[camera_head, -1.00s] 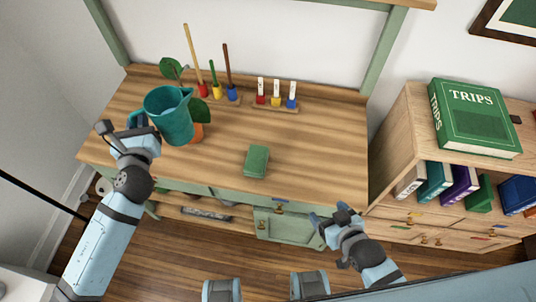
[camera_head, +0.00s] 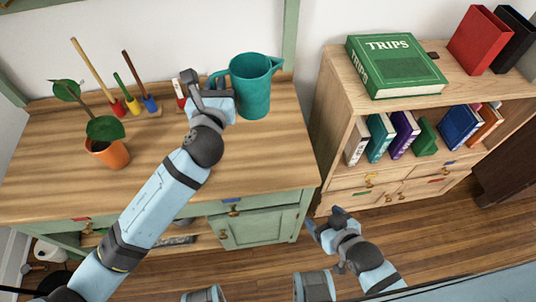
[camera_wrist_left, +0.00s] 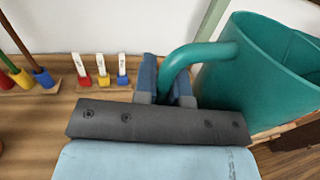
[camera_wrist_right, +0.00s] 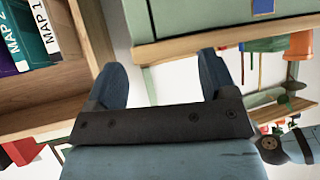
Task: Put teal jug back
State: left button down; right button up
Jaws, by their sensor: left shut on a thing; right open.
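The teal jug (camera_head: 252,88) is upright at the right end of the wooden worktop (camera_head: 262,150), near its back edge. I cannot tell whether its base touches the wood. My left gripper (camera_head: 218,88) is shut on the jug's handle, at the jug's left side. In the left wrist view the jug (camera_wrist_left: 262,75) fills the right side and its handle (camera_wrist_left: 190,60) passes between the fingers. My right gripper (camera_head: 328,222) is open and empty, low in front of the bench and shelf. Its spread fingers show in the right wrist view (camera_wrist_right: 162,85).
A potted plant (camera_head: 108,152) stands on the left of the worktop. Tools in coloured holders (camera_head: 135,105) stand behind it. Small coloured markers (camera_wrist_left: 102,70) stand left of the jug. A bookshelf (camera_head: 335,110) with a green TRIPS book (camera_head: 395,68) is to the right.

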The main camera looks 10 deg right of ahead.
pick_arm(q)
jog(key=f+b, duration=0.2)
jog(key=f, duration=0.4)
jog(key=f+b, duration=0.2)
jog(key=f, duration=0.5)
jog(key=f+b, duration=0.2)
jog(key=f, duration=0.4)
jog(key=shift+d+f, duration=0.25)
jog(key=shift+f, duration=0.35)
jog(key=c, duration=1.6)
grip_release()
jog(key=shift+f+b, duration=0.1)
jog(key=shift+b, duration=0.2)
jog(key=o, duration=0.4)
pick_arm(e)
jog(key=f, duration=0.3)
jog(key=shift+w+a+f, duration=0.3)
jog(key=shift+f, duration=0.05)
